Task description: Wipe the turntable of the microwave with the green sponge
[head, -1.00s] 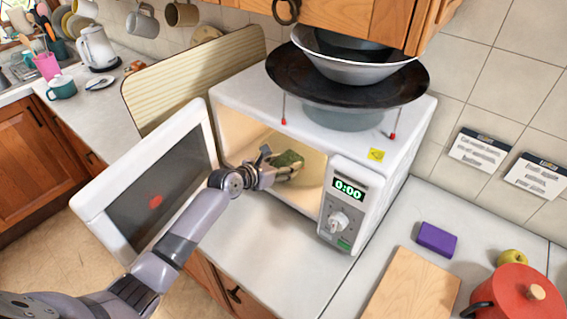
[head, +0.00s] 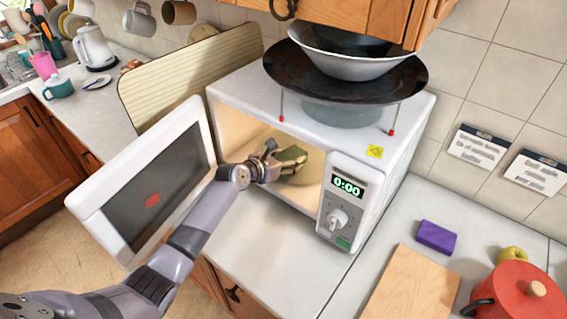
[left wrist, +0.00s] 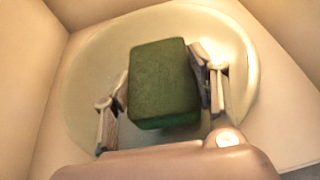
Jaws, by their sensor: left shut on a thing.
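The microwave (head: 228,97) stands on the counter with its door (head: 152,187) swung open to the left. My left gripper (head: 278,164) reaches in through the opening and is shut on the green sponge (head: 293,154). In the left wrist view the sponge (left wrist: 160,85) sits between the two fingers (left wrist: 163,98), over the round pale turntable (left wrist: 85,75). I cannot tell whether the sponge touches the turntable. The turntable (head: 308,172) shows partly in the head view behind the gripper. My right gripper is not in view.
Bowls and a dark round pan (head: 275,74) are stacked on top of the microwave. A purple sponge (head: 436,236), a wooden board (head: 410,287) and a red pot (head: 520,297) stand to the right. The microwave's side walls (left wrist: 30,60) close in around the gripper.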

